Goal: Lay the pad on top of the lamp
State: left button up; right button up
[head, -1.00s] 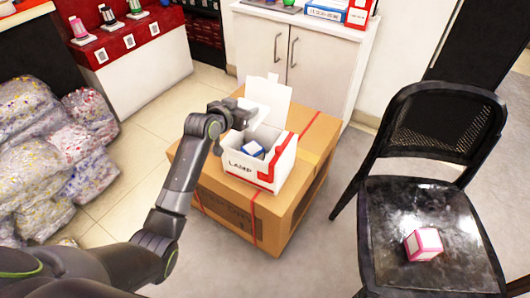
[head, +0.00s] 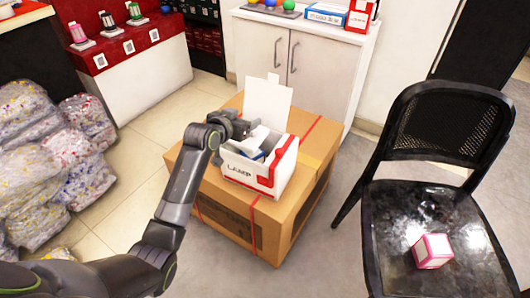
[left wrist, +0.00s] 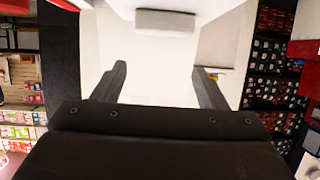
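A white box marked LAMP (head: 240,171) with a red edge stands open, its lid flap (head: 267,104) upright. Inside is a blue-and-white item (head: 252,154), partly hidden; I cannot tell if it is the lamp itself. A flat white piece (head: 258,137) lies tilted at the box's opening by my left gripper (head: 243,130); I cannot tell if it is the pad or a side flap. In the left wrist view the gripper's fingers (left wrist: 160,75) stand apart, with white surfaces beyond and no clear object between. My right gripper is out of view.
The lamp box stands on a large brown carton (head: 222,210) with red straps. A black chair (head: 390,230) with a pink-and-white cube (head: 432,251) is at right. A white cabinet (head: 325,72) stands behind. Filled plastic bags (head: 60,150) are piled at left.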

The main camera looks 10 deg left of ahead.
pick_arm(q)
jog(key=shift+o, duration=1.1)
jog(key=shift+s, duration=0.1)
jog(key=shift+s+a+r, duration=0.1)
jog(key=shift+s+r, duration=0.05)
jog(key=shift+s, duration=0.1)
jog(key=p+v, duration=0.4)
jog(key=v, duration=1.2)
jog(key=shift+s+p, duration=0.25)
jog(key=shift+p, duration=0.05)
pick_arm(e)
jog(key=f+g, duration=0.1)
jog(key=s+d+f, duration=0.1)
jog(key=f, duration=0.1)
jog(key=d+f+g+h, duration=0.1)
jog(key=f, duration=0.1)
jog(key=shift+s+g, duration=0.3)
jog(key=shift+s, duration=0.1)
pick_arm(q)
jog(key=shift+a+r, duration=0.1)
jog(key=shift+a, duration=0.05)
